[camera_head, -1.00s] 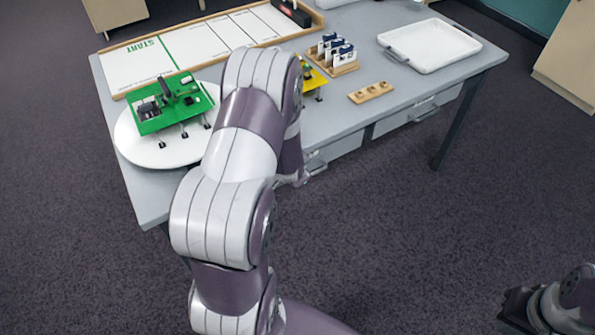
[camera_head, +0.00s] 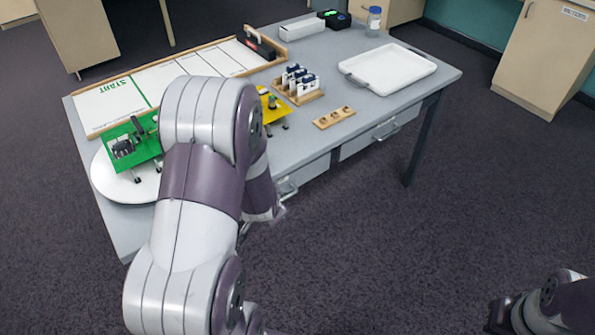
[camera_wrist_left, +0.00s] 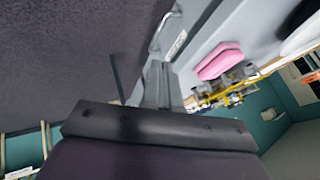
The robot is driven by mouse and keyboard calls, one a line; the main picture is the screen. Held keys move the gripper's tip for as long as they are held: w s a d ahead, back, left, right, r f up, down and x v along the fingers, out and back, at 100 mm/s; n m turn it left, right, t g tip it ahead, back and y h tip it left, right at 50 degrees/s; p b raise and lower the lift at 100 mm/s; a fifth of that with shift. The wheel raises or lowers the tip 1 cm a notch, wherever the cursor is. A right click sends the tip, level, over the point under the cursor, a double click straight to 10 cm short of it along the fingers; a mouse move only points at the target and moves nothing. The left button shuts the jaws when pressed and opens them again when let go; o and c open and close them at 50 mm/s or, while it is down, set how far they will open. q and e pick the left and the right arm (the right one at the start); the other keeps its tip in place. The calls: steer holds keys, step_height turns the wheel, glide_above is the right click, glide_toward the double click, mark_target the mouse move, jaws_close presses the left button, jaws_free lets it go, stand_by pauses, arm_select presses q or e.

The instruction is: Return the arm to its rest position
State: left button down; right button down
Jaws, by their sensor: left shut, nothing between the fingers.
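My left arm (camera_head: 200,180), white and purple, rises bent through the middle of the head view and covers part of the table's near edge. Its gripper is mostly hidden behind the arm in that view. In the left wrist view my left gripper (camera_wrist_left: 158,80) is shut and empty, with the grey table front and a drawer handle (camera_wrist_left: 164,32) beyond it. Part of my right arm (camera_head: 550,305) shows at the lower right of the head view. Its dark end is cut off and too unclear to read.
Carpet (camera_head: 400,250) is clear right of my left arm.

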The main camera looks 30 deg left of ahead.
arm_select(q)
steer(key=s+d+r+n+g+h, duration=0.2)
steer(key=s+d+r+g, duration=0.1)
steer(key=s+d, duration=0.3)
steer(key=s+d+r+n+g+h, duration=0.2)
steer(key=s+d+g, duration=0.15)
steer(key=d, duration=0.35)
step_height(320, 180, up, 14)
steer(key=d+m+t+p, duration=0.1)
steer(key=d+p, duration=0.1)
steer(key=p, duration=1)
steer(key=shift+w+r+p, duration=0.2)
steer(key=shift+w+p, duration=0.05)
steer(key=shift+p, duration=0.1)
steer(key=shift+t, duration=0.25)
